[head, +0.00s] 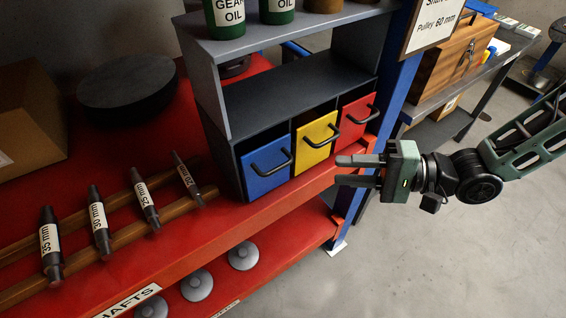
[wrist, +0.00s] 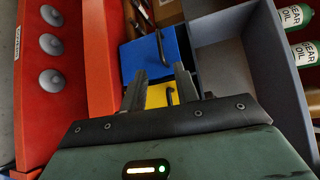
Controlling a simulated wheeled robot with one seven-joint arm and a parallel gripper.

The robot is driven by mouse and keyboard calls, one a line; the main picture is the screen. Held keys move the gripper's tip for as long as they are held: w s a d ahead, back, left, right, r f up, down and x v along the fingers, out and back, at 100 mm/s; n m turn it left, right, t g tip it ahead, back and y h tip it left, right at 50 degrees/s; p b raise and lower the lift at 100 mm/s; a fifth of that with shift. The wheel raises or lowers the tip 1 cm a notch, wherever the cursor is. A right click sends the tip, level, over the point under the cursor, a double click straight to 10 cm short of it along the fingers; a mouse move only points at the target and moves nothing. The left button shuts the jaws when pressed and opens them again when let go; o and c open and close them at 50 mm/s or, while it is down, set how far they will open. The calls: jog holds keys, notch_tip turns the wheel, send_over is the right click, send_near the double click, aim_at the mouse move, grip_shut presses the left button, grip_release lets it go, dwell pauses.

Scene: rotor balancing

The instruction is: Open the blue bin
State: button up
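The blue bin (head: 265,180) is the left one of three bins in the grey shelf unit. Its front looks flush with the other bins, and a black bar handle (head: 272,164) stands out from it. The blue bin also shows in the wrist view (wrist: 140,58), beyond my fingertips, with its handle (wrist: 161,48). My gripper (head: 337,170) is open and empty, with a gap between its fingers. It is apart from the bins, to the right of the blue bin in the head view. In the wrist view my fingers (wrist: 160,83) overlap the lower edge of the blue front.
The yellow bin (head: 315,148) and red bin (head: 356,117) have similar handles. The unit stands on a red bench (head: 225,222). Labelled shafts (head: 102,220) lie on wooden rails at left. A blue post (head: 391,75) rises at right. Open floor (head: 430,250) lies below my arm.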

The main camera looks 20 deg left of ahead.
aim_at(278, 167)
jog(key=a, duration=0.4)
jog(key=a+f+p, duration=0.1)
jog(key=a, duration=0.3)
jog(key=s+a+p, duration=0.1)
jog(key=a, duration=0.4)
jog(key=shift+s+a+f, duration=0.1)
jog(key=shift+f, duration=0.3)
grip_shut()
